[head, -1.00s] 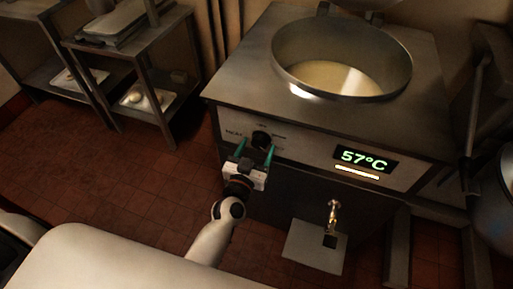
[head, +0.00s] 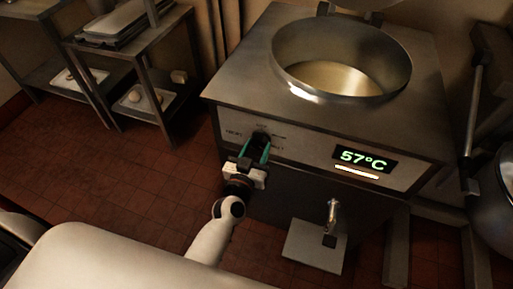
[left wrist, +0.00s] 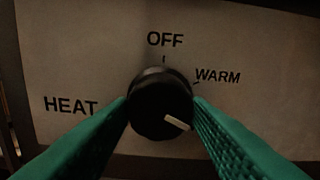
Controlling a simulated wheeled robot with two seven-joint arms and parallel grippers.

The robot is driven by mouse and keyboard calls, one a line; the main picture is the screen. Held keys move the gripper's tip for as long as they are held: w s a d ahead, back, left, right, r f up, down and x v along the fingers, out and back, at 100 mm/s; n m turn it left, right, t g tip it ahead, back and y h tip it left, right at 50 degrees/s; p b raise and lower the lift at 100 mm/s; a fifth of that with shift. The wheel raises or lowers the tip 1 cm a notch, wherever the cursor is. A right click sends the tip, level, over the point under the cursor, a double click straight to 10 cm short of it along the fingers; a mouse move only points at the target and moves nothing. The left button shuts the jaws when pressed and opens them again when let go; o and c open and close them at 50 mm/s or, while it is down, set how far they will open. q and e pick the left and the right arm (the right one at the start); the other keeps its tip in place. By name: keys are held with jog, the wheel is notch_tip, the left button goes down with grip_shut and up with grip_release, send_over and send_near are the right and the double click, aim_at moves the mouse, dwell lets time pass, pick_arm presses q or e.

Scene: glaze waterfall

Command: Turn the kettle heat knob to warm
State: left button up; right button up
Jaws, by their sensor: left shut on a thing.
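The kettle (head: 420,95) is a steel box with a round open pan holding pale liquid. Its black heat knob (left wrist: 158,98) is on the front panel. In the left wrist view the labels read OFF above the knob, WARM (left wrist: 217,76) at upper right and HEAT (left wrist: 70,104) at left. The knob's white mark (left wrist: 177,124) is at its lower right, below the WARM label. My left gripper (head: 257,144) is shut on the knob, with one green finger on each side. In the head view the fingers partly hide the knob. My right gripper is not in view.
A lit display (head: 362,159) on the panel reads 57°C. A tap (head: 333,215) sticks out low on the front above a metal plate (head: 301,250). A steel shelf (head: 150,70) with trays stands at left. Red tiled floor (head: 110,185) is clear between.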

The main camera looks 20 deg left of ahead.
pick_arm(q)
jog(key=n+p, duration=0.1)
jog(key=n, duration=0.4)
jog(key=shift+r, duration=0.1)
jog(key=n, duration=0.5)
jog(key=shift+n, duration=0.4)
dwell(0.3)
jog(key=o, duration=1)
jog(key=s, duration=1.2)
jog(key=shift+a+b, duration=0.15)
jog(key=shift+b, duration=0.3)
